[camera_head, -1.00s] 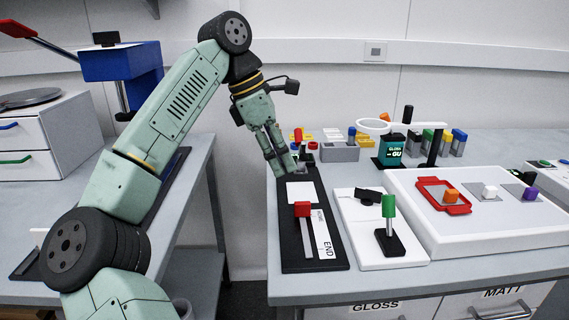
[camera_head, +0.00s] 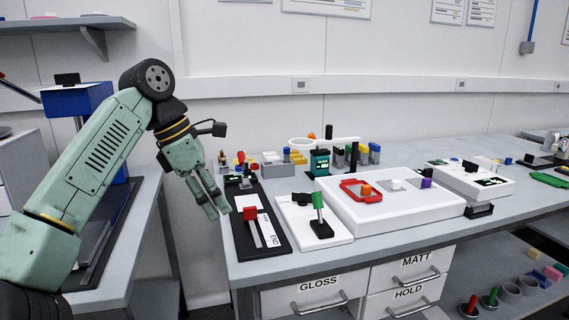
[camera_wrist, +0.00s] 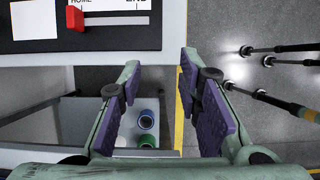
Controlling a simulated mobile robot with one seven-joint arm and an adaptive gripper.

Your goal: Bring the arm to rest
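My green arm (camera_head: 110,145) reaches up from the lower left in the head view and bends down at the elbow. My gripper (camera_head: 220,208) hangs at the left edge of the bench, beside the black slide board. In the wrist view my gripper (camera_wrist: 162,85) is open, its two purple-padded fingers wide apart with nothing between them. Below the fingers are the bench edge and the floor. The black board (camera_wrist: 30,40) with its red slider knob (camera_wrist: 75,18) lies at the upper left there.
The bench (camera_head: 375,235) holds the black board (camera_head: 240,235), a white board with a green-handled lever (camera_head: 319,210), and a large white panel (camera_head: 390,215). A side table with a blue machine (camera_head: 75,100) stands left. A gap separates the tables. Cups (camera_wrist: 146,120) show below.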

